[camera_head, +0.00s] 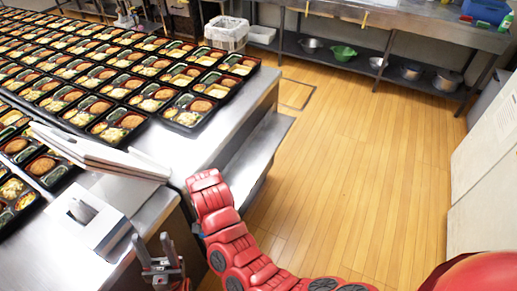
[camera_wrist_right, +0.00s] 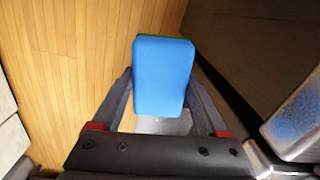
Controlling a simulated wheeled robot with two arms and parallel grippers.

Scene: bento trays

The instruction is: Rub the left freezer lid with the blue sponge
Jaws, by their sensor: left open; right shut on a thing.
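In the right wrist view, a blue sponge (camera_wrist_right: 164,75) with a thin green edge at its far side is held between the fingers of my right gripper (camera_wrist_right: 162,100). The right gripper does not show in the head view. My left gripper (camera_head: 154,252) is open and empty in the head view, beside the near corner of the steel table. The left freezer lid cannot be made out for certain. A pale, box-like unit (camera_head: 490,165) at the right edge of the head view may be a freezer. The sponge shows no contact with any surface.
The wooden floor (camera_head: 350,150) between is clear.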

